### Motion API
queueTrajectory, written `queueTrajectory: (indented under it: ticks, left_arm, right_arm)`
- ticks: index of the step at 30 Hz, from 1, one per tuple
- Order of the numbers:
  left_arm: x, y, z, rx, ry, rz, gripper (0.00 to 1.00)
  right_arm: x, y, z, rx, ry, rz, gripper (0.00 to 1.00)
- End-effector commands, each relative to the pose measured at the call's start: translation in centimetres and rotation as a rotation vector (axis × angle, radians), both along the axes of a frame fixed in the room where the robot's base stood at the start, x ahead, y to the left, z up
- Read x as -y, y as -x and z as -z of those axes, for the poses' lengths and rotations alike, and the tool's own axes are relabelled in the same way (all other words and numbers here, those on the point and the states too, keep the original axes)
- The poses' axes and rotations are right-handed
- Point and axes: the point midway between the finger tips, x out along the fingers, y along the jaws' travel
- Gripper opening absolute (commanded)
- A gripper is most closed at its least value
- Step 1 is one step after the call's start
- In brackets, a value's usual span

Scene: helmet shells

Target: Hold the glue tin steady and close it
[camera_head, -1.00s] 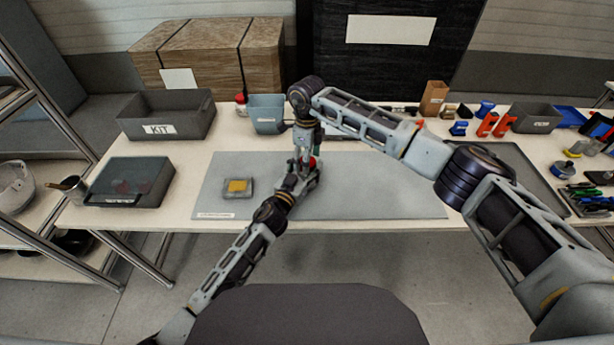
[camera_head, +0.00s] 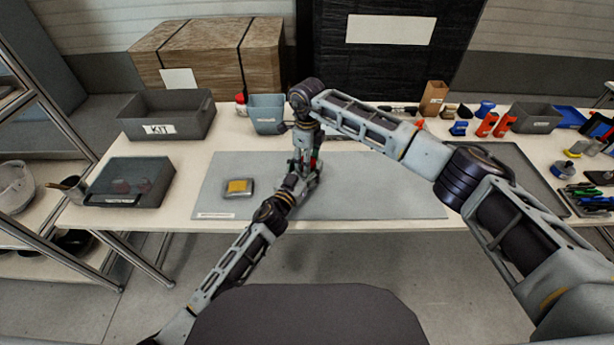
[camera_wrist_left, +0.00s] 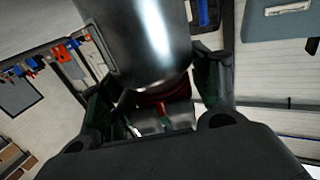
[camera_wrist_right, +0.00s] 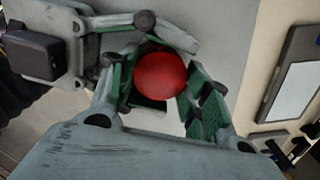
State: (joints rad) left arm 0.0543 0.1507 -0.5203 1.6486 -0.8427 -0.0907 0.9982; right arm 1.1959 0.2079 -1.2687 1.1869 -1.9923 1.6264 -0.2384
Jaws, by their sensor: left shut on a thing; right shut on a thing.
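The glue tin's round red top (camera_wrist_right: 160,76) sits between my right gripper's green-padded fingers in the right wrist view. A little red of it (camera_head: 314,162) shows in the head view, and red also shows between my left fingers in the left wrist view (camera_wrist_left: 163,96). My right gripper (camera_head: 306,158) points down and is shut on the red top. My left gripper (camera_head: 304,182) comes in low from the left, just below it, and is shut on the tin. The tin's body is mostly hidden by the grippers. I cannot tell how tightly the top sits.
The grippers are over a grey mat (camera_head: 390,190). A small yellow-topped block (camera_head: 239,187) lies on its left part. A dark lidded box (camera_head: 130,182), a KIT bin (camera_head: 168,116) and a blue-grey bin (camera_head: 266,113) stand to the left and behind. The mat's right part is clear.

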Motion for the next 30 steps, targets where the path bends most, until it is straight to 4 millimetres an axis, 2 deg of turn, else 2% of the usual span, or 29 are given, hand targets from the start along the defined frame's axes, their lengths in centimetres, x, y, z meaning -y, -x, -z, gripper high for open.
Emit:
queueTrajectory:
  ticks: [10,20,21,25,30]
  left_arm:
    - [0.00,0.01,0.01,0.000,0.000,0.000,0.00]
    - [0.00,0.01,0.01,0.000,0.000,0.000,0.00]
    - [0.00,0.01,0.01,0.000,0.000,0.000,0.00]
    - [0.00,0.01,0.01,0.000,0.000,0.000,0.00]
    - [-0.01,0.00,0.01,0.000,0.000,0.000,0.00]
  right_arm:
    - [0.10,-0.04,0.03,0.000,0.001,0.185,0.19]
    - [0.10,-0.05,0.03,0.000,0.001,0.199,0.19]
    - [0.10,-0.05,0.03,0.000,0.001,0.199,0.53]
    - [0.08,-0.04,0.03,0.000,0.001,0.198,0.69]
    - [0.05,-0.02,0.02,0.001,0.001,0.198,0.69]
